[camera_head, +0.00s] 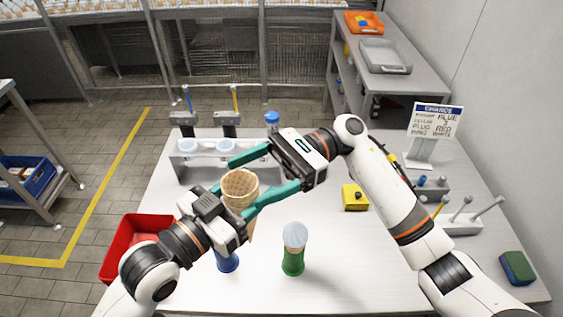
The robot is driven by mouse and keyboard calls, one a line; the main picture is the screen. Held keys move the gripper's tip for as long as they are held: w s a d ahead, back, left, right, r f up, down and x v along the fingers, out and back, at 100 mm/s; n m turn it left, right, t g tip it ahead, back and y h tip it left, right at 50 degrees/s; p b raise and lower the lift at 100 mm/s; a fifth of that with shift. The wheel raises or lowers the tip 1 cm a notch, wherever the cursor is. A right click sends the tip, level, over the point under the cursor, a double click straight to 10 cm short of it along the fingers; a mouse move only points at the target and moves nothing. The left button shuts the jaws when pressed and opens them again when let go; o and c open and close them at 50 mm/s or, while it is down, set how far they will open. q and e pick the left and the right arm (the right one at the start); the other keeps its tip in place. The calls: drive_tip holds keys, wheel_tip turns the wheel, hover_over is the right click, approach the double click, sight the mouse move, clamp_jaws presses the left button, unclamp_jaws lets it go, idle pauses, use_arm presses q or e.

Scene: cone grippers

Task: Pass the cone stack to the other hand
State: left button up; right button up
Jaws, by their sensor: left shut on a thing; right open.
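The cone stack (240,187), tan waffle cones with the open mouth up, is held above the white table in the middle of the head view. My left gripper (226,200) is shut on it from the lower left; its fingers are mostly hidden. My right gripper (243,186) comes from the upper right with its teal fingers wide apart. One finger passes behind the cone stack and the other lies in front or to its right. I cannot tell whether they touch it. The lower tip of the cones is partly hidden behind my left gripper.
A green holder with a pale top (294,250) and a blue holder (227,261) stand in front. A grey rack (198,172) with white cups is behind. A yellow box (354,197), a sign (433,125) and a red bin (125,240) lie around.

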drive_tip(key=shift+x, duration=0.85)
drive_tip(key=c, duration=0.8)
use_arm(q)
drive_tip(key=o, duration=0.8)
drive_tip(key=shift+f, duration=0.1)
